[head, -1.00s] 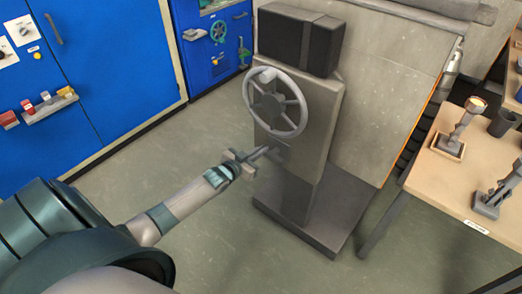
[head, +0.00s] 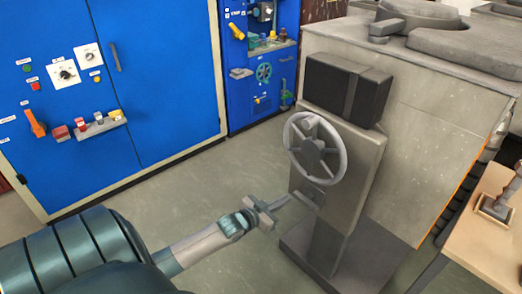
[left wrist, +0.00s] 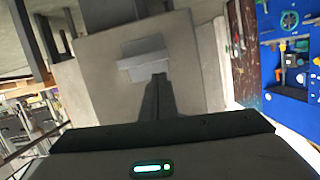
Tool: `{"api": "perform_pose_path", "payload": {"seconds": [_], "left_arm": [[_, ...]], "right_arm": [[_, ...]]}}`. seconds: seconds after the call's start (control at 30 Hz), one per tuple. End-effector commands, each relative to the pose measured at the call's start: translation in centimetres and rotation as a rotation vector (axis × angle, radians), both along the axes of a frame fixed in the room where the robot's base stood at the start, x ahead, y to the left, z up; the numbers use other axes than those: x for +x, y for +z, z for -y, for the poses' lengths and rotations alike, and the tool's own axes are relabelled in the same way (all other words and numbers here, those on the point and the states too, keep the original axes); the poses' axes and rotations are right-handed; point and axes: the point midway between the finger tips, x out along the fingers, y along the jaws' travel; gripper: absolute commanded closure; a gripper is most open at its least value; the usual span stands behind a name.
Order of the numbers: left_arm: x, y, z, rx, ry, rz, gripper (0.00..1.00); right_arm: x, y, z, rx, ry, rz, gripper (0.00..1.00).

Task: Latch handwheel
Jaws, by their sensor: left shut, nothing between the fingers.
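The handwheel (head: 341,160) is a light grey spoked wheel with a knob on its rim. It sits on the front of a grey pedestal (head: 362,160). Below the wheel, a small grey latch block (head: 314,196) juts from the pedestal face. In the left wrist view the latch block (left wrist: 143,58) is a pale bar above the fingertips. My left gripper (head: 287,198) is shut and empty, its tips just left of the latch block. In the left wrist view the fingers (left wrist: 158,80) overlap the block's lower edge; I cannot tell whether they touch. My right gripper is not in view.
A black box (head: 347,90) is mounted above the wheel. A large grey housing (head: 430,130) stands behind the pedestal. Blue cabinets (head: 165,60) line the left and back. A wooden table (head: 470,225) is at the right edge. Floor left of the pedestal is clear.

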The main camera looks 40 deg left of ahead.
Motion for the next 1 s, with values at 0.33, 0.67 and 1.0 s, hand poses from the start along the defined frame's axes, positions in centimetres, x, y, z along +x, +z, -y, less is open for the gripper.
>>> {"api": "perform_pose_path", "payload": {"seconds": [0.33,0.67,1.0], "left_arm": [[-5.7,1.3,-0.3,0.000,-0.001,0.000,1.00],[-9.7,2.4,-0.5,0.001,-0.001,0.000,1.00],[-10.6,2.7,-0.6,0.001,0.000,0.001,1.00]], "right_arm": [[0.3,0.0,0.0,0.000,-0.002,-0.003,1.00],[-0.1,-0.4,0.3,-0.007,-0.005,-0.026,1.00],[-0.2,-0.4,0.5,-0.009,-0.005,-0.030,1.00]]}}
